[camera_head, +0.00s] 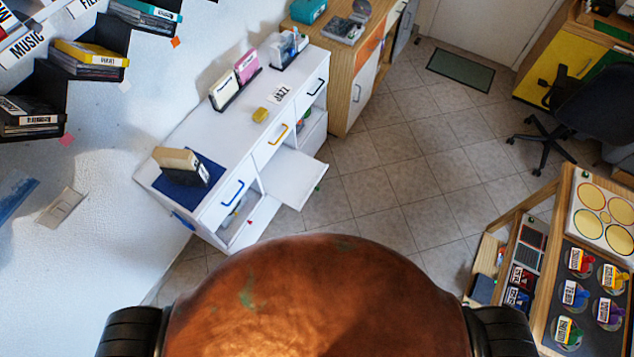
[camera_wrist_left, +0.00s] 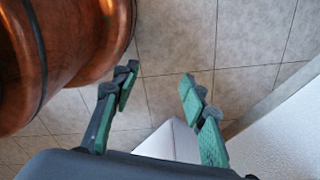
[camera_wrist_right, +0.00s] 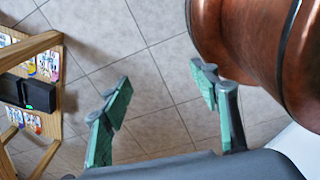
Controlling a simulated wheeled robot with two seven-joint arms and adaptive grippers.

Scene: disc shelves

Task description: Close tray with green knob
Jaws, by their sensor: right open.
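A white tray (camera_head: 293,176) sticks out from the lower front of the white cabinet (camera_head: 205,143). A small green spot, apparently its knob (camera_head: 318,188), shows at its outer edge. My left gripper (camera_wrist_left: 160,75) is open and empty above the tiled floor in the left wrist view. A white corner shows below its fingers there, but I cannot tell what it belongs to. My right gripper (camera_wrist_right: 161,74) is open and empty above the floor in the right wrist view. Neither gripper shows in the head view, and neither touches the tray.
Another low compartment (camera_head: 250,225) with a red knob stands open nearer me. Drawers above have blue (camera_head: 233,193), yellow (camera_head: 278,135) and black (camera_head: 316,87) handles. A wooden rack (camera_head: 547,245) stands at right, an office chair (camera_head: 590,105) behind it. Tiled floor between is clear.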

